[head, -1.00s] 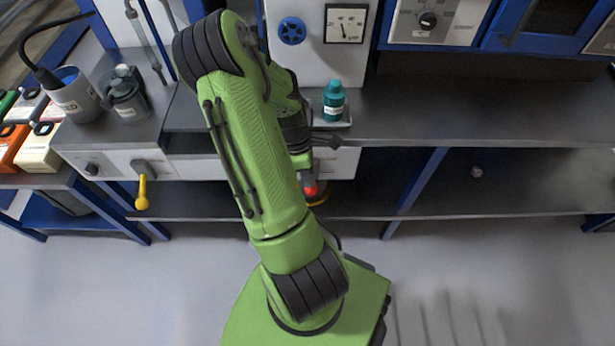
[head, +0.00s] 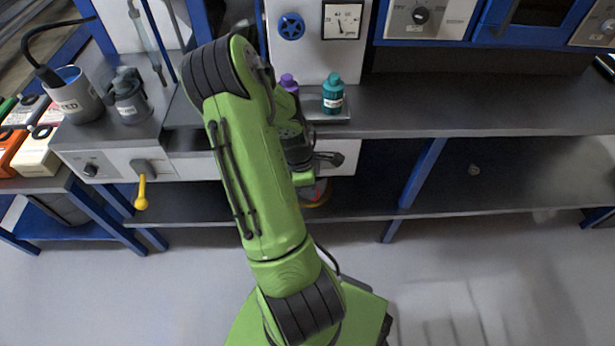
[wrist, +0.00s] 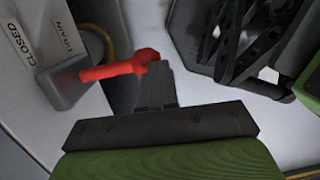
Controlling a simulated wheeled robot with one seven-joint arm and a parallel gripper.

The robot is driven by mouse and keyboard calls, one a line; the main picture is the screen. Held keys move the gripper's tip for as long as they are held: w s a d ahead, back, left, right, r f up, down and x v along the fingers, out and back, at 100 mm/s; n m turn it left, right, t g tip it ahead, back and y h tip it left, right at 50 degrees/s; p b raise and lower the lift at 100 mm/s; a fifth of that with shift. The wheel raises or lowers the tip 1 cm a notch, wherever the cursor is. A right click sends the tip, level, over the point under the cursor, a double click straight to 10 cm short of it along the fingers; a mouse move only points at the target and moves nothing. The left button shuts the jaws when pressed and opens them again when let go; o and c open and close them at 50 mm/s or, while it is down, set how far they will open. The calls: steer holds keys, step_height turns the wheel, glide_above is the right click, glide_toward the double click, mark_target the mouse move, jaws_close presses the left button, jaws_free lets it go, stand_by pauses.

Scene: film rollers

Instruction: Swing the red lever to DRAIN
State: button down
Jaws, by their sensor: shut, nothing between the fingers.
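The red lever (wrist: 125,67) shows in the wrist view, running from its grey hub (wrist: 66,82) at the left to a rounded knob near the centre. The white labels CLOSED (wrist: 21,44) and DRAIN (wrist: 72,36) sit above the hub; the lever extends to the right of both. My gripper (wrist: 156,80) is shut and empty, its dark tip right beside the knob. I cannot tell whether they touch. In the head view my arm hides the lever's hub and most of the lever.
A yellow lever (head: 141,192) hangs from the front panel at the left. A teal bottle (head: 333,94) and a purple-capped bottle (head: 289,84) stand on the ledge above. A lower shelf (head: 350,204) runs beneath the bench. The floor in front is clear.

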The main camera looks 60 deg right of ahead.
steer(key=shift+w+a+b+x, duration=0.15)
steer(key=shift+b+x, duration=0.35)
steer(key=shift+x, duration=0.4)
steer(key=shift+w+a+b+x, duration=0.15)
steer(key=shift+b+x, duration=0.35)
steer(key=shift+x, duration=0.4)
steer(key=shift+w+a+b+x, duration=0.15)
steer(key=shift+b+x, duration=0.35)
steer(key=shift+x, duration=0.35)
steer(key=shift+s+f, duration=0.1)
steer(key=shift+f, duration=0.05)
